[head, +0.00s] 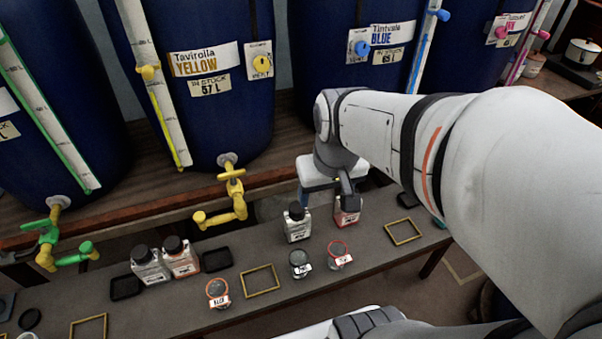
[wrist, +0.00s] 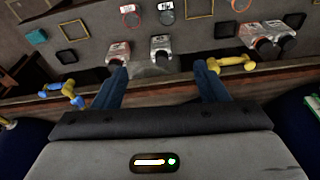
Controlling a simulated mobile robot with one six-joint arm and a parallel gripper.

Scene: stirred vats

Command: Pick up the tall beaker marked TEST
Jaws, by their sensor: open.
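Three small clear beakers with white labels stand on the low bench. One red-rimmed beaker (head: 339,254) is at the right; it also shows at the top of the wrist view (wrist: 130,9). A dark-rimmed beaker (head: 300,264) is just left of it and also shows in the wrist view (wrist: 166,13). The labels are too small to read surely, so I cannot tell which is marked TEST. My gripper (wrist: 160,84) is open and empty, behind two capped bottles, apart from the beakers.
A white-labelled bottle (head: 297,222) and a red-labelled bottle (head: 346,212) stand between my gripper and the beakers. Two more bottles (head: 165,260) are at left. Yellow frames (head: 261,281) lie on the bench. A yellow tap (head: 232,196) juts out from a blue vat (head: 205,110).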

